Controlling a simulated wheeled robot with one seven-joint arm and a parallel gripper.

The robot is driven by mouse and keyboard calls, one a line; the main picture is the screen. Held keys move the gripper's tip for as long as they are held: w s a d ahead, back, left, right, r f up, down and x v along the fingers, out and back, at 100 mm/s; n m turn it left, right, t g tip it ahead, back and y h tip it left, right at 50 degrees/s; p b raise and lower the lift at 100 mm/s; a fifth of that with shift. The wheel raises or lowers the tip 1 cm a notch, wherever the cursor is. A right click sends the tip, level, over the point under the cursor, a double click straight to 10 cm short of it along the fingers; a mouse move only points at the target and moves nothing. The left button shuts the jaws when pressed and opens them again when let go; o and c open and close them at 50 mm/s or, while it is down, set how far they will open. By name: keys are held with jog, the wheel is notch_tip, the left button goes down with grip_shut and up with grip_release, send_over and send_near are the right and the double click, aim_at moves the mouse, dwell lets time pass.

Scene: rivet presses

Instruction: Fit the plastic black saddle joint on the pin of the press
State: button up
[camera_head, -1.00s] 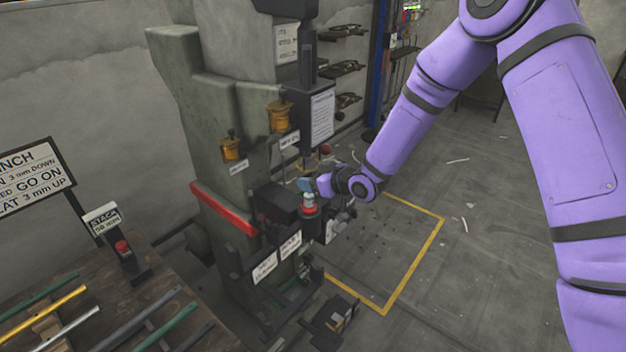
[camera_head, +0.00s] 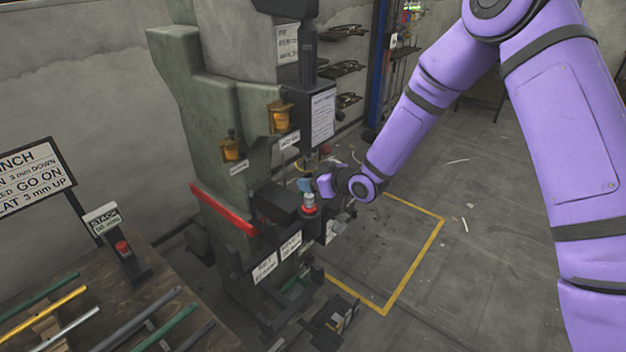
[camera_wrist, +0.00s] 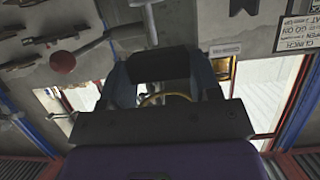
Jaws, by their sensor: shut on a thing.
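My gripper (camera_head: 308,185) is at the front of the green-grey press (camera_head: 222,120), small and partly hidden by my wrist. In the wrist view my gripper (camera_wrist: 161,70) has its two blue-grey fingers on either side of a dark block, the black saddle joint (camera_wrist: 160,62), and is shut on it. In the head view the joint cannot be made out. A silvery post with a red collar (camera_head: 309,201), which looks like the press pin, stands just below and beside the fingertips. Whether the joint touches the pin cannot be told.
A red bar (camera_head: 222,209) crosses the press's left side. A rod table (camera_head: 150,290) with a stack sign stands at lower left. A dark pedal (camera_head: 335,318) lies on the floor by a yellow outline. The wrist view shows a red-knobbed lever (camera_wrist: 63,62).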

jog(key=shift+f, duration=1.9)
jog(key=o, duration=1)
jog(key=v, duration=1.1)
jog(key=shift+a+r, duration=0.1)
jog(key=shift+w, duration=0.1)
